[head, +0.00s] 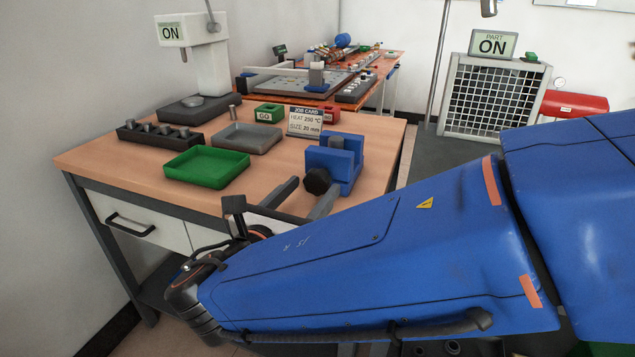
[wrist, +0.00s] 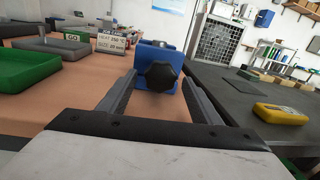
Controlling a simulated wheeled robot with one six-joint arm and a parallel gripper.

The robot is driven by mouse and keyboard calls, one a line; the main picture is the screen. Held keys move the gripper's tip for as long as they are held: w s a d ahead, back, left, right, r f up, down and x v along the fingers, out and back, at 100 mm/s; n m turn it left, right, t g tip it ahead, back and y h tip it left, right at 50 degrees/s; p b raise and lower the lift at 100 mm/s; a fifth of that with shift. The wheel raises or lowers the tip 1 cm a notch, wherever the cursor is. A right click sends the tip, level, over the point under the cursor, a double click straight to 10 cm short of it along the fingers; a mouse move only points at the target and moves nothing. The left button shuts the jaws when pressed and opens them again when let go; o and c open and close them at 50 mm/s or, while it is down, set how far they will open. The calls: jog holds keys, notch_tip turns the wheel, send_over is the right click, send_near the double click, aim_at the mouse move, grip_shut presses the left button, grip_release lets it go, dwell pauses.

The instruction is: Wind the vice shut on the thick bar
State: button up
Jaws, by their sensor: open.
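The blue vice (head: 345,163) stands at the front right of the wooden bench. Its black lobed knob (head: 317,181) faces my gripper; in the wrist view the knob (wrist: 160,76) sits centred in front of the vice body. The upper end of a grey bar (head: 336,142) shows between the vice jaws; its lower part is hidden, and I cannot tell how closely the jaws meet it. My gripper (head: 314,186) is open, its two grey fingers pointing at the vice. In the wrist view the fingers lie either side of the knob, with visible gaps and no clear contact.
A yellow device (wrist: 281,114) lies on a dark surface at right.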

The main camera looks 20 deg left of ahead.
aim_at(314, 186)
jog(key=shift+w+d, duration=0.15)
jog(key=shift+w, duration=0.75)
jog(key=shift+w+d, duration=0.15)
jog(key=shift+w, duration=0.7)
jog(key=c, duration=1)
